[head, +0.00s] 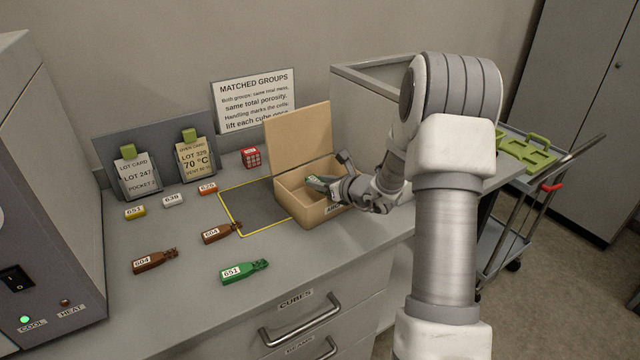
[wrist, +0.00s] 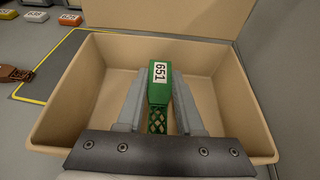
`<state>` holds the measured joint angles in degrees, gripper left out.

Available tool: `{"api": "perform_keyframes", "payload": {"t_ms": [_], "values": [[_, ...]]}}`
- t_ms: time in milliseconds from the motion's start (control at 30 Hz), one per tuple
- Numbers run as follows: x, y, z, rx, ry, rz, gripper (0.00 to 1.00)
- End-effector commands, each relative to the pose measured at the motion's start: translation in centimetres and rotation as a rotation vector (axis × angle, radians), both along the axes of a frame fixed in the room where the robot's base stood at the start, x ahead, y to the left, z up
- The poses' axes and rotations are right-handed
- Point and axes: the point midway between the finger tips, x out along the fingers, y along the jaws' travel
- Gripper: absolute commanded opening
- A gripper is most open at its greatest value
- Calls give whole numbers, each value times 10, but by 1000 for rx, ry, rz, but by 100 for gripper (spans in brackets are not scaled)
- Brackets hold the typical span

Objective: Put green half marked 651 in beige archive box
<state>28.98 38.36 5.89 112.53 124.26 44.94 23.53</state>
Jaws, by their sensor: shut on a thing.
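My gripper (head: 328,184) is shut on a green half marked 651, which lies between its fingers in the wrist view (wrist: 159,85). The gripper and the held half are over the opening of the beige archive box (head: 299,207), whose lid stands open at the back. In the wrist view the box walls (wrist: 62,105) surround the fingers and the half. I cannot tell how far the half is above the box floor. A second green half marked 651 (head: 244,271) lies on the counter near its front edge.
Brown halves marked 604 (head: 155,262) and 694 (head: 220,233) lie on the counter. Small yellow, white and orange labelled pieces (head: 173,200) and a red cube (head: 251,157) are behind. A yellow-outlined dark area (head: 250,208) borders the box's left side. A grey bin stands right.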

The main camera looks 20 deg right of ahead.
Motion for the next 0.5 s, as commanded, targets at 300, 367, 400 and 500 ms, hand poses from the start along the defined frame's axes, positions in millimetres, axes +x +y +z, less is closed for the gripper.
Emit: {"api": "perform_keyframes", "payload": {"t_ms": [300,367,400,500], "values": [[0,0,-2,-1,-2,1,0],[0,0,-4,-1,-2,1,0],[0,0,-5,-1,-2,1,0],[0,0,-8,-1,-2,1,0]]}}
